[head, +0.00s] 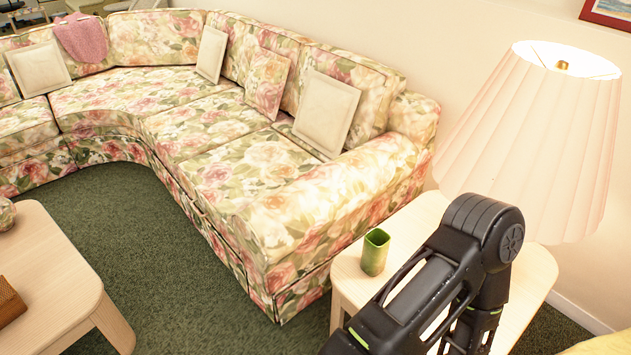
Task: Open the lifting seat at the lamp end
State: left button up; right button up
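The seat at the lamp end (265,195) is the floral sofa's nearest cushion, beside the sofa arm (365,175). It lies flat and level with the cushion beyond it, so it looks closed. A cream pillow (326,112) leans on the backrest at its far edge. The lamp (540,135), with a pleated pinkish shade, stands over the side table to the right of the sofa. My black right arm rises in front of the side table at the lower right; its gripper is out of the frame. My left arm and gripper are not in view.
A green cup (375,251) stands on the pale side table (350,275), close to the sofa arm. A wooden coffee table (45,265) is at the lower left with a brown object on it. Green carpet (170,260) lies clear between coffee table and sofa.

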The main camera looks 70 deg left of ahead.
aim_at(223, 179)
jog(key=u, duration=3.1)
jog(key=i+z, duration=0.1)
jog(key=z, duration=0.3)
jog(key=i+j+z, duration=0.1)
jog(key=z, duration=0.3)
jog(key=i+j+z, duration=0.1)
jog(key=z, duration=0.3)
jog(key=i+j+z, duration=0.15)
jog(key=j, duration=0.3)
jog(key=i+j+z, duration=0.15)
jog(key=j, duration=0.35)
jog(key=i+j+z, duration=0.1)
jog(key=j, duration=0.35)
jog(key=i+j+z, duration=0.15)
jog(key=j, duration=0.35)
jog(key=i+j+z, duration=0.15)
jog(key=j, duration=0.75)
jog(key=i+j, duration=0.1)
jog(key=j, duration=0.2)
